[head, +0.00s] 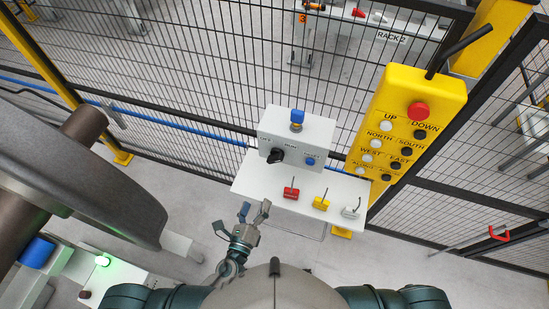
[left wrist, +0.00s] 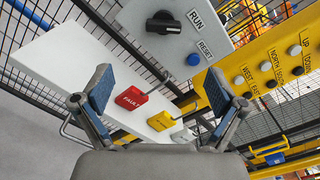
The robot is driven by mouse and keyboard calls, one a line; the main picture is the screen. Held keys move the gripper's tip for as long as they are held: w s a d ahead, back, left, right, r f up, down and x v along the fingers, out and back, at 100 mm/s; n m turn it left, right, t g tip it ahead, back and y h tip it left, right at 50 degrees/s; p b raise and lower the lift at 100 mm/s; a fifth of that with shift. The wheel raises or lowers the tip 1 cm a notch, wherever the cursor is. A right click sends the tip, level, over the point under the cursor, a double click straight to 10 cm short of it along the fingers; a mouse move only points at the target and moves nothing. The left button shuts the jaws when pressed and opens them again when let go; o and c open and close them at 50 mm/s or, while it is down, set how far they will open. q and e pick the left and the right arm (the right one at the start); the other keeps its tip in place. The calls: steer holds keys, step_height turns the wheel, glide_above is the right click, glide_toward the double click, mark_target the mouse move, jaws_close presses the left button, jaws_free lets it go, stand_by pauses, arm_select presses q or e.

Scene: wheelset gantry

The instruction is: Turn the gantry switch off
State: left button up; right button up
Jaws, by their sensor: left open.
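The gantry switch is a black rotary knob (head: 276,156) on the front of a light grey control box (head: 314,130). In the left wrist view the knob (left wrist: 163,25) is at the top, with a RUN label to its right. I cannot tell for sure which position it points to. A blue reset button (head: 309,161) sits to its right. My left gripper (head: 243,216) is open and empty, in front of the white shelf and below the knob, apart from it. Its spread fingers (left wrist: 158,92) show in the left wrist view. My right gripper is out of view.
The white shelf (head: 252,180) carries red (head: 291,193), yellow (head: 321,202) and white (head: 351,211) padlocks. A yellow pendant (head: 394,90) with a red button stands at the right. A mesh fence (head: 200,70) is behind. A large dark wheel (head: 70,170) is at the left.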

mark_target(274, 162)
arm_select(q)
steer(key=p+x, duration=0.1)
steer(key=x, duration=0.4)
steer(key=p+x, duration=0.1)
steer(key=x, duration=0.4)
steer(key=p+x, duration=0.1)
steer(key=x, duration=0.5)
steer(key=shift+s+d, duration=0.1)
steer(key=shift+d, duration=0.25)
steer(key=shift+w+d, duration=0.25)
steer(key=shift+w, duration=0.45)
steer(key=c, duration=1.1)
